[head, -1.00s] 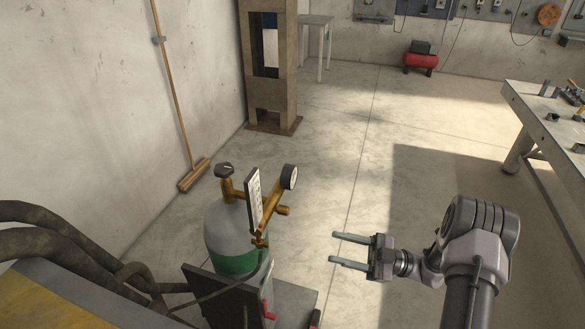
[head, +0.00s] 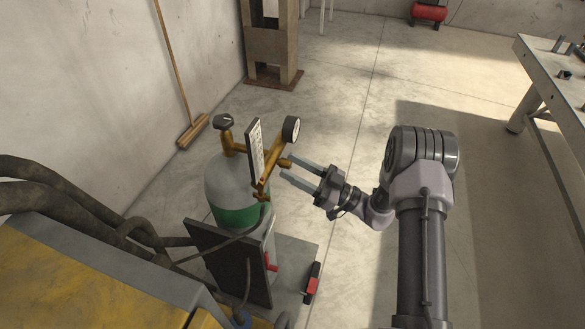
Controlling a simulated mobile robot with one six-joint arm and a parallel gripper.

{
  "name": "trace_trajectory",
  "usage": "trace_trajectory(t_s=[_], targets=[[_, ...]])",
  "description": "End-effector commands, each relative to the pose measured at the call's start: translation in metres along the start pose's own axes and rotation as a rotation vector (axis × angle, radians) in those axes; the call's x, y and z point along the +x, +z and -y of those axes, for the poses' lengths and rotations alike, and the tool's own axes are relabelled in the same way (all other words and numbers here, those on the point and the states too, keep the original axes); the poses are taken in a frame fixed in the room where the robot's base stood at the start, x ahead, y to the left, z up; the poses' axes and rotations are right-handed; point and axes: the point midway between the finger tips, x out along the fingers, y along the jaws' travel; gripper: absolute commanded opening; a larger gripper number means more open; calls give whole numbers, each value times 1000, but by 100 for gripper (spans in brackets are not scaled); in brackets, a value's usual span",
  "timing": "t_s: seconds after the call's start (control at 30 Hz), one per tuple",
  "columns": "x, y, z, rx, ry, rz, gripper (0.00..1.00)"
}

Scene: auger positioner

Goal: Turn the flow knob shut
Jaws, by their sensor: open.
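A grey and green gas cylinder (head: 228,190) stands upright with a brass regulator (head: 264,182) on top. A short brass knob (head: 284,163) sticks out to the right of the regulator; it looks like the flow knob. A dark handwheel (head: 223,122) tops the cylinder valve. My gripper (head: 288,165) is open and empty, its two fingers pointing left at the brass knob. The knob's end shows at or between the fingertips; I cannot tell whether they touch or how they differ in depth.
A white-faced gauge (head: 291,129) and an upright flow-meter plate (head: 254,147) sit close to my fingers. A workbench (head: 550,65) is at right. Floor between is clear.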

Motion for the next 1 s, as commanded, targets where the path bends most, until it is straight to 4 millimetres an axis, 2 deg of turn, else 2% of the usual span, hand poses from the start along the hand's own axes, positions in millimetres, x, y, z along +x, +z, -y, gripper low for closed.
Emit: trace_trajectory(t_s=[0.13, 0.37, 0.5, 0.6, 1.0], targets=[[7, 0, 0, 1, 0, 0, 44], [7, 0, 0, 0, 0, 0, 42], [7, 0, 0, 0, 0, 0, 15], [7, 0, 0, 0, 0, 0, 0], [7, 0, -1, -56, -22, 0, 0]])
